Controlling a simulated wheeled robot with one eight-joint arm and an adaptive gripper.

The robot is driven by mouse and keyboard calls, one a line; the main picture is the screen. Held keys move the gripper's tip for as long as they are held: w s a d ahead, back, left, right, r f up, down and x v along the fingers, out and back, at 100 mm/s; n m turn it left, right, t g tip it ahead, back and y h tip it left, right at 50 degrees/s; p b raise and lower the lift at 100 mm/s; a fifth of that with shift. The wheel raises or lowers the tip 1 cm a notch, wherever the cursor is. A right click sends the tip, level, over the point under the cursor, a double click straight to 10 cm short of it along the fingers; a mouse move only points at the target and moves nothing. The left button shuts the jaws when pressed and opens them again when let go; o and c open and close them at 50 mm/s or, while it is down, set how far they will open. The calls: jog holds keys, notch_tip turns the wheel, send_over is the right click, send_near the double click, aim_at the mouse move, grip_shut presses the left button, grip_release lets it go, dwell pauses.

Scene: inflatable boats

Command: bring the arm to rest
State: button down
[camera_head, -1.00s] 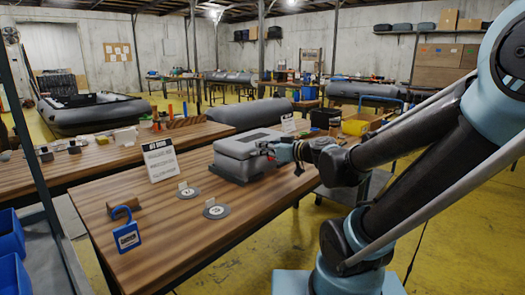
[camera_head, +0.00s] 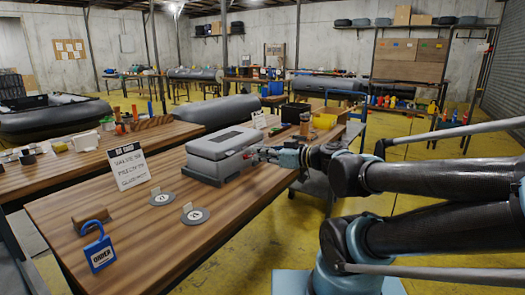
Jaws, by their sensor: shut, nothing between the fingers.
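My gripper (camera_head: 259,154) is at the end of my arm, which reaches in from the right of the head view. The gripper is shut and empty. Its tip is close beside the right side of a grey lidded case (camera_head: 222,145) on the near wooden table. The case's lid looks closed. I cannot tell whether the fingertips touch the case.
Grey inflatable boats lie behind.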

jog(key=s+d+f+m+g+h, duration=0.3)
jog(key=d+f+h, duration=0.4)
jog(key=d, duration=0.5)
jog(key=s+d+f+m+g+h, duration=0.3)
jog(key=s+d+f+m+h, duration=0.2)
jog(key=d+f, duration=0.5)
jog(key=d+m+h, duration=0.2)
jog(key=m, duration=0.1)
jog(key=shift+s+d+f+m, duration=0.25)
jog(key=shift+s+m, duration=0.05)
jog(key=shift+w+f, duration=0.2)
jog(key=shift+w, duration=0.25)
